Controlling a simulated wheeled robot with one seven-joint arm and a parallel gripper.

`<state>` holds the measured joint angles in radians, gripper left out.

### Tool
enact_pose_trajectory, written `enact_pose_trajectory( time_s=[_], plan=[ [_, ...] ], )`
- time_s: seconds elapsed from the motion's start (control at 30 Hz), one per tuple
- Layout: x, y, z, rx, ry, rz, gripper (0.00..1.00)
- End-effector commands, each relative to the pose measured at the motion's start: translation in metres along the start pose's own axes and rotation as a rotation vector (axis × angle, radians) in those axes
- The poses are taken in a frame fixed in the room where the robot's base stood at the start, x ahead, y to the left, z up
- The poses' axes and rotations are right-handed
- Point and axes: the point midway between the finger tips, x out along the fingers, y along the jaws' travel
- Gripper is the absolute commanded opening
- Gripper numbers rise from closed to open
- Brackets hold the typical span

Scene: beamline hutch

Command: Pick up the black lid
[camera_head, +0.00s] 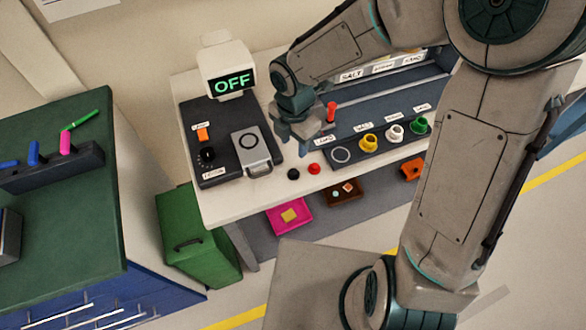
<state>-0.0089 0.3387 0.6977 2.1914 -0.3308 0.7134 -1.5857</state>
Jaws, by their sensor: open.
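A small black round piece (293,173), which looks like the black lid, lies near the front edge of the white table (222,208). A small red piece (313,169) lies just to its right. My gripper (302,150) points down over the table, a little behind and above these two pieces. It is open, and I see nothing between its fingers. It is apart from the black lid, but its exact height is hard to tell.
Left of my gripper stands a dark device (210,172) with an "OFF" display (234,83) and a silver plate. To the right, a dark rack (350,160) holds yellow, white and green pieces. A red-topped item (331,111) stands behind. A lower shelf holds pink and brown trays.

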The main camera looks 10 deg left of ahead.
Motion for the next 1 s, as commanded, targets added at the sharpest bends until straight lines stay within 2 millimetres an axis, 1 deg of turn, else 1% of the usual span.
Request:
enact_pose_trajectory(
  time_s=[0.03, 0.1, 0.23, 0.3, 0.47, 0.53, 0.7, 0.8, 0.9, 1.0],
  plan=[
    [0.014, -0.001, -0.002, -0.004, 0.004, -0.005, 0.41],
    [0.029, -0.001, -0.002, -0.003, 0.003, -0.005, 0.41],
    [0.050, -0.001, -0.002, 0.000, 0.002, -0.004, 0.41],
    [0.058, -0.001, -0.001, 0.000, 0.001, -0.003, 0.41],
    [0.066, -0.001, -0.001, 0.002, 0.000, -0.002, 0.41],
    [0.072, -0.002, -0.003, 0.001, 0.001, -0.003, 0.41],
    [0.096, -0.004, -0.009, 0.000, 0.001, -0.005, 0.41],
    [0.109, -0.004, -0.008, 0.002, 0.001, -0.004, 0.41],
    [0.115, -0.004, -0.007, 0.003, -0.001, -0.001, 0.41],
    [0.116, -0.004, -0.007, 0.005, -0.001, -0.001, 0.41]
  ],
)
